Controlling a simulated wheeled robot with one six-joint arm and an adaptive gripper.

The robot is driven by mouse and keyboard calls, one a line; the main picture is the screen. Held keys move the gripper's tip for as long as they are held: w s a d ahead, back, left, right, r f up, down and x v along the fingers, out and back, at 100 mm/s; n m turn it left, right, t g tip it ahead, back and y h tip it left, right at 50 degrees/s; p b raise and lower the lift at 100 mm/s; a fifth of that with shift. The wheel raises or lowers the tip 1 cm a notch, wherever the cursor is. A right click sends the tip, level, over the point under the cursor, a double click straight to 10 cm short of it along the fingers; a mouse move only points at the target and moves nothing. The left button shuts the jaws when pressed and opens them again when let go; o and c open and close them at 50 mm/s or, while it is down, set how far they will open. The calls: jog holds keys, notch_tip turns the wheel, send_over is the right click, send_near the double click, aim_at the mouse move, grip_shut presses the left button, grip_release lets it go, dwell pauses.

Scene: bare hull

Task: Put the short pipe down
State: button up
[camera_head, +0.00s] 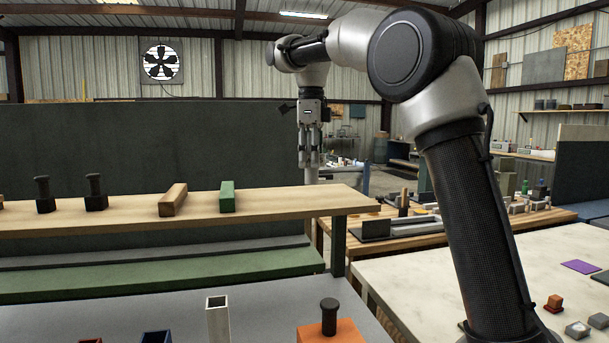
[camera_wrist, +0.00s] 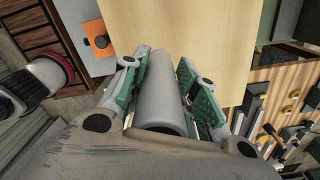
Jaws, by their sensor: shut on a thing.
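My gripper (camera_head: 310,152) points down and is shut on the short pipe, a plain grey cylinder. In the wrist view the pipe (camera_wrist: 163,95) lies between the green-padded fingers of the gripper (camera_wrist: 165,68). In the head view the pipe (camera_head: 311,173) shows as a pale upright piece below the fingers, near the right part of the pale wooden shelf (camera_head: 290,199). The wooden surface (camera_wrist: 205,30) also fills the upper middle of the wrist view, beyond the fingertips. I cannot tell whether the pipe touches it.
On the shelf's left part stand two black knobbed pieces (camera_head: 95,194), a wooden bar (camera_head: 173,200) and a green bar (camera_head: 227,197). The shelf right of the green bar is clear. A cluttered bench (camera_head: 470,220) stands behind right. An orange block (camera_head: 332,332) is in front.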

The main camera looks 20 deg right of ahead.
aim_at(311, 173)
jog(key=shift+f, duration=2.2)
jog(key=shift+f, duration=0.1)
jog(key=o, duration=1)
jog(key=shift+o, duration=0.2)
